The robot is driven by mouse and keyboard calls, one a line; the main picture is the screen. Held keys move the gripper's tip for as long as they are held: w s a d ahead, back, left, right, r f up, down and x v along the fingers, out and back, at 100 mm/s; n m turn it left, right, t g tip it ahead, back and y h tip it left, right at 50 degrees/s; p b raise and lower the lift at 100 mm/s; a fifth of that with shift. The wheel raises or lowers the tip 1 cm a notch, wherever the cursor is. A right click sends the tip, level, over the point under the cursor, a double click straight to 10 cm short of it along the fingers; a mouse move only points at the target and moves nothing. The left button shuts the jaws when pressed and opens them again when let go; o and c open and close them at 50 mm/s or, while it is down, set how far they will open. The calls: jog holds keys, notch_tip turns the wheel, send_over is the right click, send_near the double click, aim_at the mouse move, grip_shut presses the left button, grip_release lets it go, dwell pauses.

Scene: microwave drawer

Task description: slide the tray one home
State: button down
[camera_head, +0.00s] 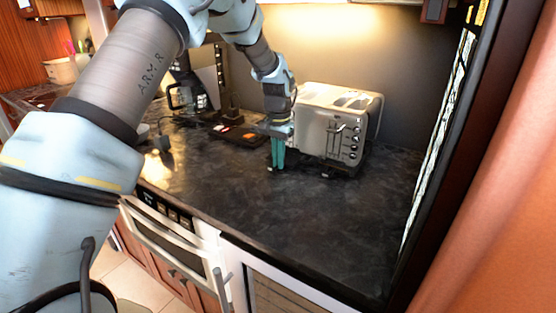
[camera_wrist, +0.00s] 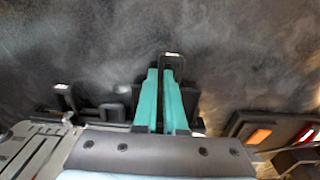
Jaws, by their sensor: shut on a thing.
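My gripper (camera_head: 277,155) points down over the dark counter, just left of the silver toaster (camera_head: 318,127). Its two teal fingers are close together, and the wrist view shows them (camera_wrist: 168,98) shut on a thin dark piece (camera_wrist: 171,60) with a pale spot at its end. This piece looks like part of a tray, but most of it is hidden by the fingers. A dark, flat edge (camera_head: 325,173) shows low at the toaster's front; I cannot tell whether it is the tray. The toaster also shows at the lower left of the wrist view (camera_wrist: 30,148).
A dark holder with orange and white pieces (camera_head: 238,134) lies on the counter left of my gripper. A coffee maker (camera_head: 185,95) stands farther left. The counter (camera_head: 300,215) in front is clear. A wall panel (camera_head: 435,130) bounds the right side.

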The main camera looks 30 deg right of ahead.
jog(key=shift+w+d, duration=0.15)
jog(key=shift+d, duration=0.15)
jog(key=c, duration=0.9)
grip_release()
jog(key=shift+a+r, duration=0.1)
jog(key=shift+a, duration=0.1)
jog(key=shift+a+r, duration=0.2)
jog(key=shift+a, duration=0.9)
jog(key=shift+s+a+r+p, duration=0.1)
jog(key=shift+s+a+r, duration=0.4)
jog(key=shift+a, duration=0.5)
jog(key=shift+s+a+r+p, duration=0.2)
jog(key=shift+s+a, duration=0.35)
jog(key=shift+a, duration=0.5)
jog(key=shift+s+a+r+p, duration=0.1)
jog(key=shift+s+a+r, duration=0.4)
jog(key=shift+a, duration=0.5)
jog(key=shift+s+d+f, duration=0.1)
jog(key=shift+s+f, duration=0.05)
